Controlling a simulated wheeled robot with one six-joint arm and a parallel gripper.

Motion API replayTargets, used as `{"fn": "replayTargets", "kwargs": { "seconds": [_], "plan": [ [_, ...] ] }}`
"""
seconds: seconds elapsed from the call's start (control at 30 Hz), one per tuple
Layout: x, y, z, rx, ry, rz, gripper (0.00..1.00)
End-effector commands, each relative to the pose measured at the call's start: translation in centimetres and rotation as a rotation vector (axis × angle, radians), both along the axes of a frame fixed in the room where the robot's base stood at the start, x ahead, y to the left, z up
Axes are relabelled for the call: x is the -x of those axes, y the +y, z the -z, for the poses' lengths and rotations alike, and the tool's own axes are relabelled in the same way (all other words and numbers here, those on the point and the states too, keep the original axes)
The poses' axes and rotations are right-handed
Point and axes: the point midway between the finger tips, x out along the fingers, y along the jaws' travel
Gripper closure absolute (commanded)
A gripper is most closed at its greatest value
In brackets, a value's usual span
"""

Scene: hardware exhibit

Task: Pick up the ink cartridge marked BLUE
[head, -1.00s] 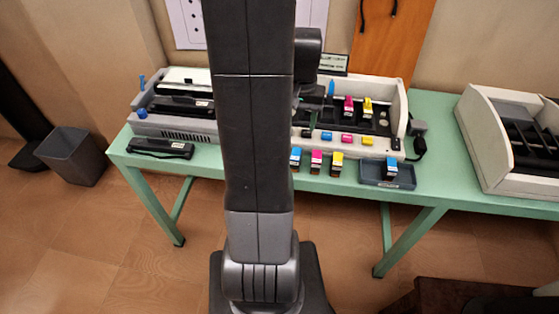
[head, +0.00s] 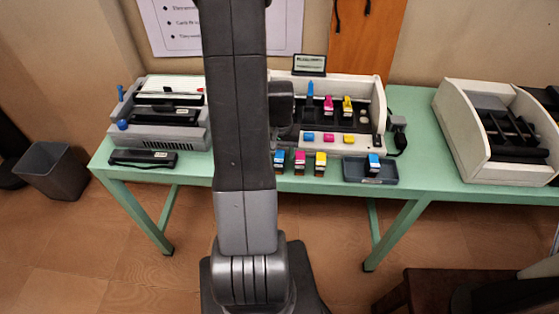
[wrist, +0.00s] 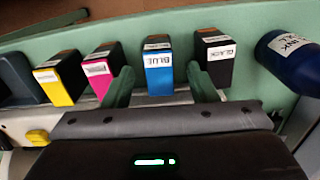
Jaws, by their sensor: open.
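The ink cartridge marked BLUE (wrist: 158,72) stands upright in the wrist view, black at its end and blue on its side, with a white label. My gripper (wrist: 159,84) is open, its green fingers on either side of this cartridge, with visible gaps. The cartridge also shows in the head view (head: 279,160), beside my arm, which hides the gripper there. The cartridge marked BLACK (wrist: 215,62) stands just right of one finger. A magenta cartridge (wrist: 103,68) and a yellow cartridge (wrist: 61,76) stand to the left.
A dark blue ink bottle (wrist: 291,58) lies beyond the black cartridge. In the head view, another blue-sided cartridge (head: 373,164) stands in a grey tray (head: 351,175). An open printer (head: 379,105) is behind the row. A white machine (head: 462,130) stands at the right.

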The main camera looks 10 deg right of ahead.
Motion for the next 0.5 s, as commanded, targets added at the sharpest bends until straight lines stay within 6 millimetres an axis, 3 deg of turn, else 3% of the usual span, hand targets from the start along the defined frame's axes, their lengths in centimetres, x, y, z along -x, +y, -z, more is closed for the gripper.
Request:
{"fn": "replayTargets", "kwargs": {
  "seconds": [0.13,0.4,0.5],
  "plan": [
    [0.04,-0.02,1.05,0.0,0.001,0.0,0.47],
    [0.02,-0.03,1.2,0.0,-0.001,0.001,0.47],
    [0.02,-0.03,1.19,0.0,0.0,0.001,0.67]
  ]
}}
